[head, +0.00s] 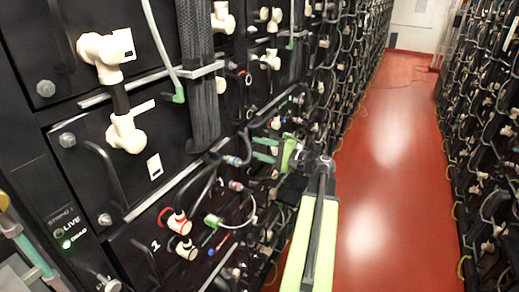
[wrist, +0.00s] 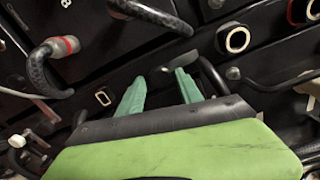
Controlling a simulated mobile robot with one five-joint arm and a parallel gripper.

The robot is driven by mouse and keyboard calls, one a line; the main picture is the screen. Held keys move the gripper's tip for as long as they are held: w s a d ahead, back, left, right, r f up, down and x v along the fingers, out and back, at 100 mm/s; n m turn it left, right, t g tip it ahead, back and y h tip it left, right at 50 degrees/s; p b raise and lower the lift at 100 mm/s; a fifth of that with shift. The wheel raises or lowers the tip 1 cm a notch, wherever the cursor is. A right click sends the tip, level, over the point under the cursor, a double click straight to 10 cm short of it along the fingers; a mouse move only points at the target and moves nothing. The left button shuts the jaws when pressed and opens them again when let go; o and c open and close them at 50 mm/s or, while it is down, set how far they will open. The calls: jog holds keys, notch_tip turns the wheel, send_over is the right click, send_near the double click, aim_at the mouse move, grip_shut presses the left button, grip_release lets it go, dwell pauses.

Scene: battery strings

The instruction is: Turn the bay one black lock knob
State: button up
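The bay panel marked "1" (head: 156,245) is at the lower left of the head view. I cannot clearly single out its black lock knob in either view. My gripper (head: 262,149) is to the right of and above that panel, with its teal fingers pointing left toward the battery rack. In the wrist view my gripper (wrist: 160,76) has its two fingers spread apart with nothing held between them. A small dark knob-like part (wrist: 232,73) shows just right of the right fingertip. The fingers face black battery fronts, and I cannot tell whether they touch anything.
White and red-collared connectors (head: 178,222) stick out near the "1" mark. A green-ended cable (head: 213,220) hangs right of them. The red aisle floor (head: 390,150) is clear, with another rack (head: 490,150) on the right.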

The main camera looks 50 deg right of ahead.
jog(key=shift+o, duration=0.6)
jog(key=v, duration=1.7)
jog(key=shift+s, duration=0.25)
jog(key=shift+f, duration=0.1)
